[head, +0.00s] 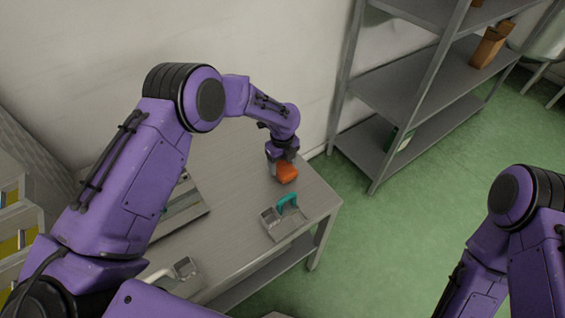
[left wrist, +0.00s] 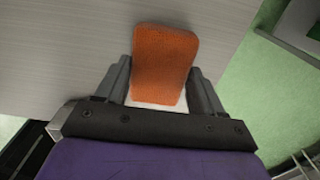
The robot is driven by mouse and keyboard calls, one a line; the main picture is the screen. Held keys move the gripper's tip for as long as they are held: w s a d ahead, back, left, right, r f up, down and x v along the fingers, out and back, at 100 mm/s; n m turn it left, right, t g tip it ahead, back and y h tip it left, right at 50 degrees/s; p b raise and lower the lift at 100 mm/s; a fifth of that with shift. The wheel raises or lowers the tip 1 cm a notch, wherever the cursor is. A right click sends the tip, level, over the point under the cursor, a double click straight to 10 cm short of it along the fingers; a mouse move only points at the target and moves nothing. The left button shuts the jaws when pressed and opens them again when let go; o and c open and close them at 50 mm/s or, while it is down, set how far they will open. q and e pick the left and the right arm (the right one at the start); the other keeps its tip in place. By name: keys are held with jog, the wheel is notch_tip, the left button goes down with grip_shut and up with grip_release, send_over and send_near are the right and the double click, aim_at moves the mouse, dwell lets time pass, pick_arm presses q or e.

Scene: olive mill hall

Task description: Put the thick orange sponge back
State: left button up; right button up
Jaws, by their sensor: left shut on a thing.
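The thick orange sponge (head: 286,173) is at the far right part of the grey table (head: 236,182). My left gripper (head: 282,160) points down and is shut on it. In the left wrist view the sponge (left wrist: 165,62) sits between the two grey fingers of my left gripper (left wrist: 162,88), with the table surface behind it. I cannot tell whether the sponge touches the table. My right arm shows at the right edge of the head view, but its gripper is out of view.
Another small grey holder (head: 186,268) is nearer the front. Metal shelving (head: 400,88) stands at the back right.

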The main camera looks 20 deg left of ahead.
aim_at(283, 165)
pick_arm(q)
jog(key=shift+f, duration=0.6)
jog(key=shift+f, duration=0.2)
jog(key=o, duration=0.9)
jog(key=shift+o, duration=0.2)
jog(key=shift+r, duration=0.5)
notch_tip(283, 165, up, 12)
jog(key=b, duration=0.2)
jog(key=shift+f, duration=0.25)
